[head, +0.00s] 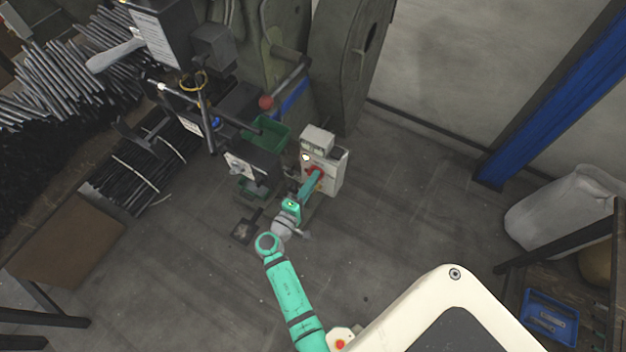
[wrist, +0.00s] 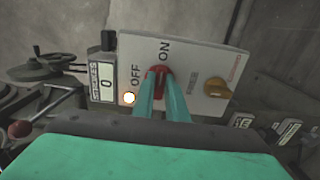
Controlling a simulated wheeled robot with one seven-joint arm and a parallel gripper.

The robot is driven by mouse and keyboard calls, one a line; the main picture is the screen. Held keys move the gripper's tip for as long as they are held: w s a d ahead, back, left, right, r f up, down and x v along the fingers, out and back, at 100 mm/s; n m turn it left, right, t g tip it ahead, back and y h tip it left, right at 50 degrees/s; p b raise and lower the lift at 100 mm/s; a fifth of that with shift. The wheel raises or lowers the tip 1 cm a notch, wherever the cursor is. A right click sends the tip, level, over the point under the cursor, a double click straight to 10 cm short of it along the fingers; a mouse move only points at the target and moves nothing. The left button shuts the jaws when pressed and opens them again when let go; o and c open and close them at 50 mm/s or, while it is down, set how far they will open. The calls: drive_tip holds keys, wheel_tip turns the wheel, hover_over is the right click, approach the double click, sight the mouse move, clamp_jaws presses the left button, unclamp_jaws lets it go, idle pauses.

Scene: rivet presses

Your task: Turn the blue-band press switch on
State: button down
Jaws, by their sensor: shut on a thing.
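The press switch is a red knob (wrist: 158,71) on a white panel (wrist: 205,62) marked OFF and ON. My gripper (wrist: 161,86) is shut on the knob, one green finger on each side. The fingers hide much of the knob, so its exact angle is hard to tell. In the head view, the white control box (head: 336,174) stands beside the press, and my gripper (head: 314,179) reaches its red switch from the front. A blue band (head: 291,98) shows on the press machine behind.
A counter (wrist: 105,83) reads 0 above a lit lamp (wrist: 129,98).

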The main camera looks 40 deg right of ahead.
idle(0.5)
drive_tip(key=c, duration=1.8)
unclamp_jaws()
drive_tip(key=shift+o, duration=0.2)
drive_tip(key=shift+a, duration=0.1)
drive_tip(key=v, duration=1)
drive_tip(key=shift+s+a, duration=0.25)
drive_tip(key=shift+f, duration=0.1)
